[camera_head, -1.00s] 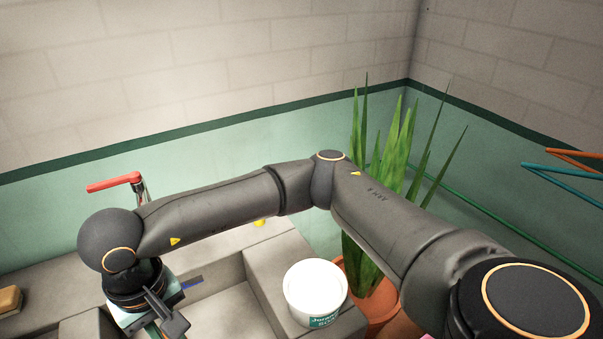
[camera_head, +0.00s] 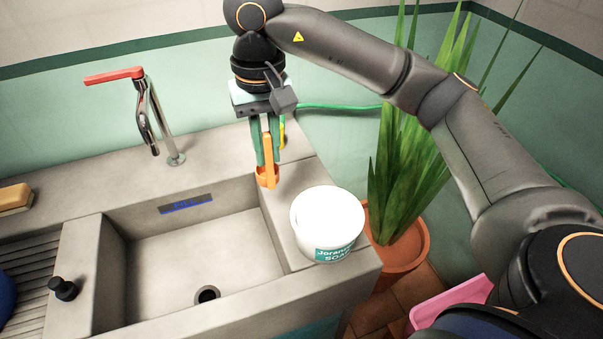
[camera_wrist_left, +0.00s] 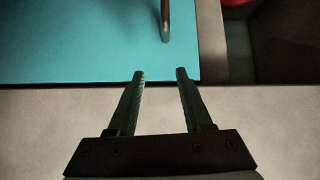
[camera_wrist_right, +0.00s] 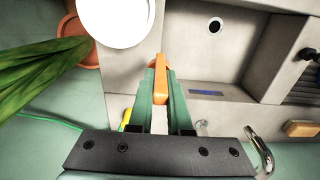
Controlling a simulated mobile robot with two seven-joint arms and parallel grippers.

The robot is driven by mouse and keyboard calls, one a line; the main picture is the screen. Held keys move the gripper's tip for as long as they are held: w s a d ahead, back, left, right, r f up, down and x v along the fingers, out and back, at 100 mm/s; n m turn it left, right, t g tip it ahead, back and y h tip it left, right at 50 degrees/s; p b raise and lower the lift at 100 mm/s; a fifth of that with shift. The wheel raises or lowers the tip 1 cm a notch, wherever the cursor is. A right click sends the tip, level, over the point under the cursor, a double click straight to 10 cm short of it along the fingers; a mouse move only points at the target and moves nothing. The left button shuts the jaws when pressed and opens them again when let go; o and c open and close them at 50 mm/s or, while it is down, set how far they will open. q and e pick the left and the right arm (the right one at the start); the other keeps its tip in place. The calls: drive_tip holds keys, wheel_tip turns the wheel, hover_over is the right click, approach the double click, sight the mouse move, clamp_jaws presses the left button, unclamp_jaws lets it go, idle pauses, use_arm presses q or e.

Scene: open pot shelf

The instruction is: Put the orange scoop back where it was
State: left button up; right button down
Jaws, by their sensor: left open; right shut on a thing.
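The orange scoop (camera_head: 267,176) hangs from my right gripper (camera_head: 266,162), bowl down, beside the sink's right rim near the back. My right gripper is shut on the scoop's handle. In the right wrist view the orange handle (camera_wrist_right: 161,75) shows between the green fingers (camera_wrist_right: 157,85). I cannot tell whether the bowl touches the counter. My left gripper (camera_wrist_left: 160,75) is open and empty in the left wrist view, facing a teal panel; it is not in the head view.
A white tub (camera_head: 328,222) with a teal label stands on the counter right of the sink (camera_head: 185,262). A tap (camera_head: 160,120) stands behind the sink. A potted plant (camera_head: 400,235) is right of the tub. A sponge (camera_head: 15,197) lies at left.

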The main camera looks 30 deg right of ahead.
drive_tip(key=w+d+f, duration=0.1)
drive_tip(key=d+f, duration=0.2)
drive_tip(key=w+d+f, duration=0.1)
drive_tip(key=d+f, duration=0.2)
drive_tip(key=f, duration=0.1)
drive_tip(key=w+d+f, duration=0.1)
drive_tip(key=d+f, duration=0.2)
drive_tip(key=f, duration=0.1)
drive_tip(key=shift+w+d+f, duration=0.15)
drive_tip(key=shift+w, duration=0.2)
drive_tip(key=shift+f, duration=0.1)
drive_tip(key=c, duration=1.3)
unclamp_jaws()
drive_tip(key=shift+f+b, duration=0.1)
drive_tip(key=shift+b, duration=0.2)
drive_tip(key=o, duration=0.4)
drive_tip(key=shift+o, duration=0.2)
